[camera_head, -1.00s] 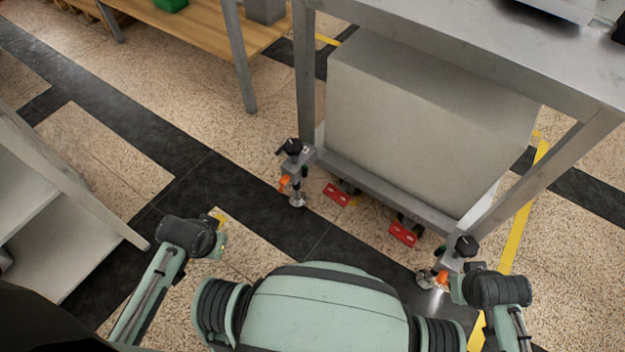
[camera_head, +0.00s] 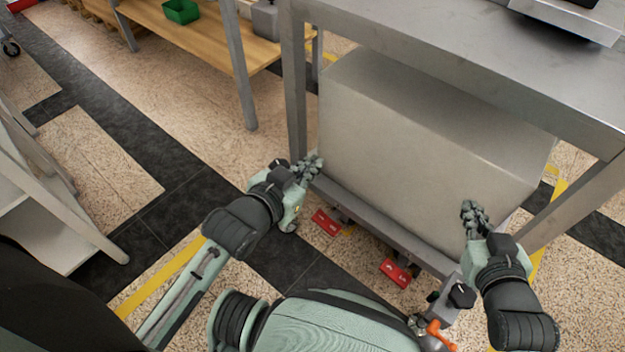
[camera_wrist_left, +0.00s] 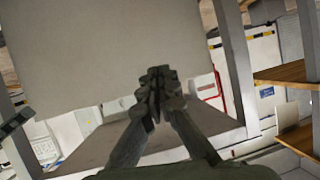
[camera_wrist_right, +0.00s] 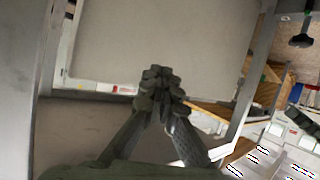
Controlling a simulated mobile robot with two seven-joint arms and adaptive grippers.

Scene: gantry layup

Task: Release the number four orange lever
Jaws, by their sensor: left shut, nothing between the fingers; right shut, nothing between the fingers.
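An orange lever (camera_head: 440,335) shows at the bottom right of the head view, on a clamp-like foot with a black knob (camera_head: 461,295) at the table frame's near right corner. No number is readable on it. The matching lever at the left corner is hidden behind my left arm. My left gripper (camera_head: 313,166) is shut and empty, in front of the left corner of the table frame; it also shows in the left wrist view (camera_wrist_left: 159,88). My right gripper (camera_head: 473,212) is shut and empty, above and right of the visible orange lever; it also shows in the right wrist view (camera_wrist_right: 160,85).
A metal table (camera_head: 440,60) stands ahead with a large grey box (camera_head: 400,150) on its lower frame. Two red pedals (camera_head: 327,222) and (camera_head: 395,273) sit low at its near edge. A wooden-shelved bench (camera_head: 190,40) is at back left, grey shelving (camera_head: 60,225) at left.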

